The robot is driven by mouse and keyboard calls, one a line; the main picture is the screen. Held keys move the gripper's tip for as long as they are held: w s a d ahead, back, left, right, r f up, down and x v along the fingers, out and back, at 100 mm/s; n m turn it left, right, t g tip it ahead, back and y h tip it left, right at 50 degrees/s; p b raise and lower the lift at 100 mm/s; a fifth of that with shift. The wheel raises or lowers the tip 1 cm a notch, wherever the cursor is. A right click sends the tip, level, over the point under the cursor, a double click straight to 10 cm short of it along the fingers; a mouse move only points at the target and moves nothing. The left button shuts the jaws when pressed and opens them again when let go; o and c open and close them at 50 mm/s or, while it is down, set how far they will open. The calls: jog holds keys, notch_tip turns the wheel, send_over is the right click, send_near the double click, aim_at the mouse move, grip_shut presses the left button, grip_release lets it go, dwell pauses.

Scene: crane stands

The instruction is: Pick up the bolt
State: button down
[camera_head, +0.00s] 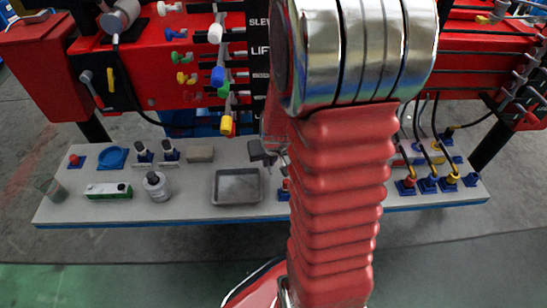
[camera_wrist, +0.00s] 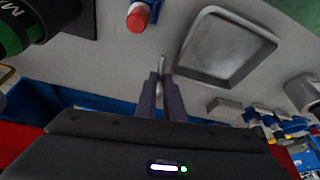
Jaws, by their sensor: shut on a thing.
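In the wrist view, my gripper (camera_wrist: 161,80) is shut on a thin grey metal bolt (camera_wrist: 162,62). The bolt's end sticks out past the fingertips; the rest of it is hidden between the fingers. The wrist view does not clearly show whether the bolt is clear of the table. In the head view, the dark part of my gripper (camera_head: 262,152) shows beside my red arm, close to the back right corner of the grey tray. The bolt is too small to make out there.
The shallow grey tray (camera_head: 237,186) looks empty on the grey table (camera_head: 340,213); it also shows in the wrist view (camera_wrist: 192,76). A red-topped blue piece (camera_wrist: 138,18) stands near the bolt. Red panels with levers (camera_head: 175,85) rise behind.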

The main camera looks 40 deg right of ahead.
jog(key=shift+s+a+r, duration=0.15)
jog(key=shift+a+r, duration=0.1)
jog(key=shift+a, duration=0.2)
jog(key=shift+s+a+r, duration=0.15)
jog(key=shift+a+r, duration=0.05)
jog(key=shift+a, duration=0.2)
jog(key=shift+r, duration=0.1)
